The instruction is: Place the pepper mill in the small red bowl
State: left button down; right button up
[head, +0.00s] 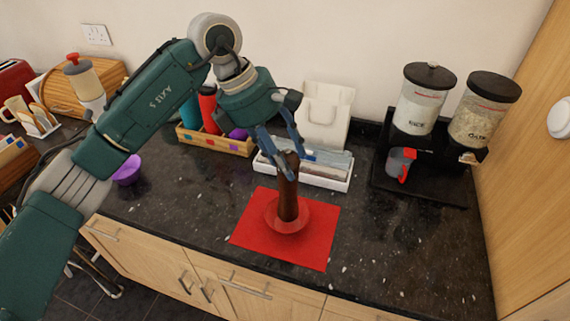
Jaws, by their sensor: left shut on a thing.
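The pepper mill (288,198) is a dark brown upright cylinder. Its lower end is in the small red bowl (296,224); whether it touches the bowl's bottom I cannot tell. The bowl sits on a red mat (263,243) on the dark counter. My left gripper (280,160) comes down from above and is shut on the upper part of the pepper mill. My right gripper is not in view.
A white tray (328,184) lies just behind the mill, with a wooden box (228,146) of bottles left of it. Two dispensers (419,100) stand on a black stand at right. A purple bowl (128,172) is at left. The counter right of the mat is clear.

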aim_at(288, 192)
pick_arm(q)
notch_tip(288, 192, down, 3)
jog(key=shift+f+p, duration=0.2)
jog(key=shift+p, duration=0.35)
jog(key=shift+f+b, duration=0.35)
jog(key=c, duration=1)
grip_release()
jog(key=shift+o, duration=0.4)
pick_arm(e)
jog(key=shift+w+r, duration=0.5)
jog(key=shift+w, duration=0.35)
pick_arm(q)
jog(key=shift+r, duration=0.15)
